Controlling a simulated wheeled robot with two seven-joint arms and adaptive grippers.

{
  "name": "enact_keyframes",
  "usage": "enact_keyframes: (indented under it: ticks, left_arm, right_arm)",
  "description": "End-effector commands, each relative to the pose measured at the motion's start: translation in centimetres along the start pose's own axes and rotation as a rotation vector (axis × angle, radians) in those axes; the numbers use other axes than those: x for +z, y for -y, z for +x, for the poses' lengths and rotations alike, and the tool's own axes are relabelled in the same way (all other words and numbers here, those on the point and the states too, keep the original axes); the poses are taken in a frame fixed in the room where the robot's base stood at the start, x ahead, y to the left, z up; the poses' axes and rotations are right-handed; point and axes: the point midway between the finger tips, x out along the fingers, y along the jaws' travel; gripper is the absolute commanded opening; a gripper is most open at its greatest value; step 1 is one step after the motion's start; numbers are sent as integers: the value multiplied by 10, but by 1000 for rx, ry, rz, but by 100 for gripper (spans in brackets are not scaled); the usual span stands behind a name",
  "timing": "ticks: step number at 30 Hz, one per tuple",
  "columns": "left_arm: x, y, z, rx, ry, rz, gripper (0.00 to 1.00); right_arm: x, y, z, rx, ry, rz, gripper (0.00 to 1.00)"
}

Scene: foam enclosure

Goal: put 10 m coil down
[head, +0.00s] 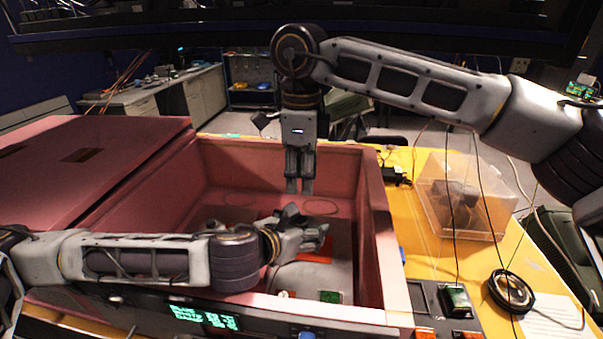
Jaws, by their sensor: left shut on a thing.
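My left gripper (312,236) reaches into the pink foam-lined box (381,230) from the left, low over its floor. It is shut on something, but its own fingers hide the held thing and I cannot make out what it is. My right gripper (299,188) points straight down above the back part of the box. Its fingers are close together, and I see nothing between them. A dark cable coil (511,291) lies on the yellow table at the right.
A clear plastic bin (467,204) stands on the yellow table (411,183) right of the box. A pink lid (85,160) lies at the left. A grey rounded device with a green screen (330,297) is inside the box's front. Thin cables hang at the right.

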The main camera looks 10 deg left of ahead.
Motion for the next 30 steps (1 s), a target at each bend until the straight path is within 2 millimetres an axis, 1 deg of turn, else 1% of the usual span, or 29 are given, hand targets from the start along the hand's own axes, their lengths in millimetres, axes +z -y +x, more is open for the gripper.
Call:
enact_keyframes:
  ticks: [11, 17, 23, 30]
  left_arm:
    - [1, 0, 0, 0, 1, 0, 48]
    - [0, 0, 0, 0, 1, 0, 48]
    - [0, 0, 0, 0, 1, 0, 48]
    - [1, 0, 0, 0, 1, 0, 48]
  right_arm:
    - [0, 0, 1, 0, 0, 0, 39]
    - [0, 0, 9, 0, 0, 0, 39]
    - [0, 0, 27, 1, 0, 0, 39]
    - [0, 0, 56, 1, -1, 1, 39]
